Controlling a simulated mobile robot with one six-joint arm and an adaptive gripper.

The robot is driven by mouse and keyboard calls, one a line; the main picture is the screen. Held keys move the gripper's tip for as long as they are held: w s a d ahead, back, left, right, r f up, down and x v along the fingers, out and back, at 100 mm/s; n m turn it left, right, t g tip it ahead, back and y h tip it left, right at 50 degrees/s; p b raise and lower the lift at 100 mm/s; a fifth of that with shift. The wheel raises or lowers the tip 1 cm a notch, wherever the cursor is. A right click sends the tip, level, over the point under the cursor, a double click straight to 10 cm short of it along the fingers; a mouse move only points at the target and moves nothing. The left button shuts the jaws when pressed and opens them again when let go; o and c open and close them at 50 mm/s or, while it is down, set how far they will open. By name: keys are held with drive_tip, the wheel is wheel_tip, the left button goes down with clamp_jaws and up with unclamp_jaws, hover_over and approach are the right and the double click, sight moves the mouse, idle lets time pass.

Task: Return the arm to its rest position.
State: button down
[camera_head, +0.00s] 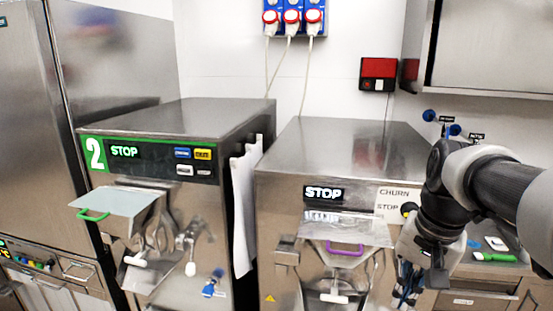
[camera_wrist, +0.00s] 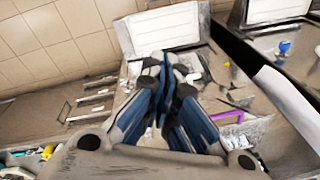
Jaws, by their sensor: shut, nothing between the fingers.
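My arm comes in from the right edge of the head view and bends down in front of the right batch freezer (camera_head: 280,180). My gripper (camera_head: 407,290) hangs at the end of it, pointing down at the lower right, partly cut by the frame's bottom edge. In the wrist view my gripper (camera_wrist: 166,75) shows its blue-sided fingers brought together, with nothing held. The fingers appear apart from the machine, but the exact gap cannot be told.
The left batch freezer (camera_head: 160,130), marked 2, stands beside a tall steel cabinet (camera_head: 30,120). A counter with drawers (camera_head: 475,300) lies behind my gripper at the right, with a green-handled item (camera_head: 495,257) on it. A steel wall cabinet (camera_head: 490,50) hangs above.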

drive_tip(key=s+a+f+n+t+b, duration=0.1)
drive_tip(key=s+a+f+n+b, duration=0.1)
drive_tip(key=s, duration=0.6)
drive_tip(key=s+a+f+n+t+b, duration=0.2)
drive_tip(key=s+a+f+n, duration=0.3)
drive_tip(key=s+a+f, duration=0.2)
drive_tip(key=shift+s+f+n+b, duration=0.3)
drive_tip(key=shift+s+f+b, duration=0.1)
drive_tip(key=shift+f, duration=0.5)
drive_tip(key=c, duration=2.3)
unclamp_jaws()
